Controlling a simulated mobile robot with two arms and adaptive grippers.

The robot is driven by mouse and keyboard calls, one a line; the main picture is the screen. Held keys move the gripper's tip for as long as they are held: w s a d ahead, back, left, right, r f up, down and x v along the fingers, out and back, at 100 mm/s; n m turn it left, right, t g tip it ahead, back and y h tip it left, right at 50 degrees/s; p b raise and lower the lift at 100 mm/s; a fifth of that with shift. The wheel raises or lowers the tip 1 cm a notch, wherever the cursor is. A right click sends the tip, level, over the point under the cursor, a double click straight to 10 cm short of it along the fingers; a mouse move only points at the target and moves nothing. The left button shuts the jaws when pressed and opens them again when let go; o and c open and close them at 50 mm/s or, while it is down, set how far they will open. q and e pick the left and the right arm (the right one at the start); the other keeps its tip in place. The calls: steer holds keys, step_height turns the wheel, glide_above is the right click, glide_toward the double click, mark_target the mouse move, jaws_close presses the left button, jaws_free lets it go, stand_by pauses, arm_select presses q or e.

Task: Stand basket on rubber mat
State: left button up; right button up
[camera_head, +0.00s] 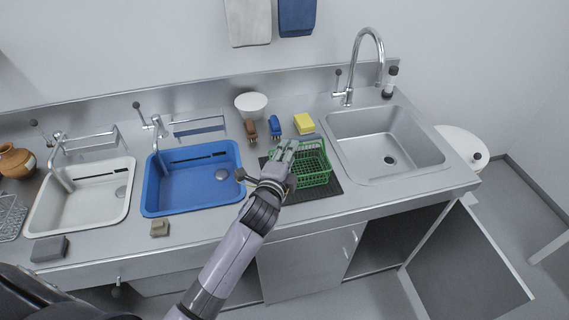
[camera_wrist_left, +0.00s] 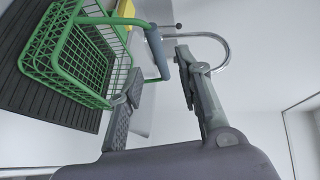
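The green wire basket (camera_head: 316,172) stands upright on the dark rubber mat (camera_head: 322,192), between the blue basin and the steel sink. In the left wrist view the basket (camera_wrist_left: 75,62) shows at the upper left over the ribbed mat (camera_wrist_left: 22,88), its grey handle grip (camera_wrist_left: 157,52) near the fingertips. My left gripper (camera_head: 287,152) is at the basket's left side and hides part of it. In the left wrist view its fingers (camera_wrist_left: 160,68) are spread apart, with nothing clearly clamped between them. My right gripper is not in view.
A blue basin (camera_head: 150,190) and a white basin (camera_head: 40,205) lie to the left, a steel sink (camera_head: 350,140) to the right. Behind the mat are a yellow sponge (camera_head: 304,123), a blue brush (camera_head: 275,127), a brown brush (camera_head: 251,130) and a white bowl (camera_head: 251,104).

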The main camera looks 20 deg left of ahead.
arm_select(q)
steer(key=shift+s+d+r, duration=0.1)
steer(key=shift+s+r, duration=0.1)
steer(key=shift+s, duration=0.75)
steer(key=shift+s+r, duration=0.15)
steer(key=shift+s, duration=0.8)
